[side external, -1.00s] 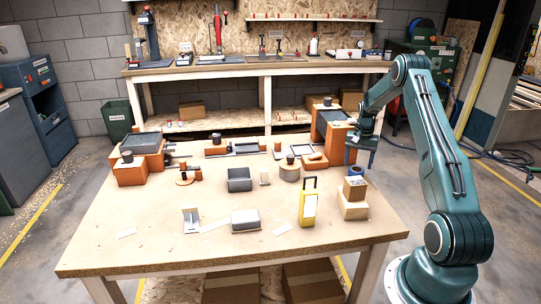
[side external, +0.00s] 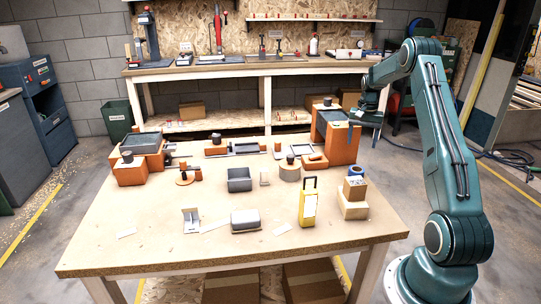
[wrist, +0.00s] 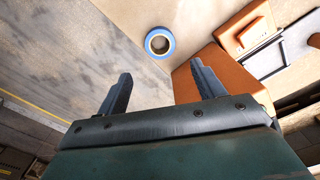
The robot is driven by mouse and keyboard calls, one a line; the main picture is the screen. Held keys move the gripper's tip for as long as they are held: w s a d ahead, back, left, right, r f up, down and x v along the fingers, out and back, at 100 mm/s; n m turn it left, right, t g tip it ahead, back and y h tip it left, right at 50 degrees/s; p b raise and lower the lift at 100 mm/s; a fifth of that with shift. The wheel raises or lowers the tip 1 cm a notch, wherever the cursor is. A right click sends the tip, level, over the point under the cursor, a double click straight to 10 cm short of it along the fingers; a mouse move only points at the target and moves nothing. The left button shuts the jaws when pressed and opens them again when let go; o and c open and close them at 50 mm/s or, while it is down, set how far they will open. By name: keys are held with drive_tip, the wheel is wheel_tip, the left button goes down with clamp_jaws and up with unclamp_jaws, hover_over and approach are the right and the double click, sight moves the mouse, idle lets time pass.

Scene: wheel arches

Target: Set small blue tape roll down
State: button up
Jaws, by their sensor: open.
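The small blue tape roll (wrist: 160,43) lies flat on a tan surface near the table's edge, beside an orange block (wrist: 225,78), in the wrist view. In the side view the roll (side external: 356,171) shows at the upper edge of the small cardboard boxes (side external: 353,190); I cannot tell there whether it rests on them or behind them. My gripper (side external: 368,118) is up beside the top of the tall orange block (side external: 342,143), apart from the roll. In the wrist view my gripper (wrist: 162,72) has its two fingers wide apart with nothing between them.
The table (side external: 120,248) holds grey bins, a yellow case (side external: 308,205) and several orange fixtures. The tall orange block stands close to my gripper. Behind is a workbench (side external: 230,66) with tools. Bare floor lies beyond the table's right edge.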

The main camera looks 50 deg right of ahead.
drive_tip(key=shift+a, duration=0.1)
drive_tip(key=w+a+r+n+t+h, duration=0.1)
drive_tip(key=w+a+r+n, duration=0.15)
drive_tip(key=a+r, duration=0.85)
drive_tip(key=w+a+r+n+t, duration=0.1)
drive_tip(key=a+r+n, duration=0.45)
drive_tip(key=a, duration=0.85)
drive_tip(key=s+a+r+n+t, duration=0.1)
drive_tip(key=s+a+r, duration=0.1)
drive_tip(key=s+a, duration=0.35)
drive_tip(key=s+a+r+n+t, duration=0.1)
drive_tip(key=s+a+r+n, duration=0.15)
drive_tip(key=a, duration=0.55)
drive_tip(key=s+a+f+n+t+y, duration=0.1)
drive_tip(key=s+a+f+n, duration=0.1)
drive_tip(key=s+a, duration=0.6)
drive_tip(key=shift+s+f+n+t, duration=0.25)
drive_tip(key=shift+s+n+t, duration=0.05)
drive_tip(key=shift+s+n, duration=0.45)
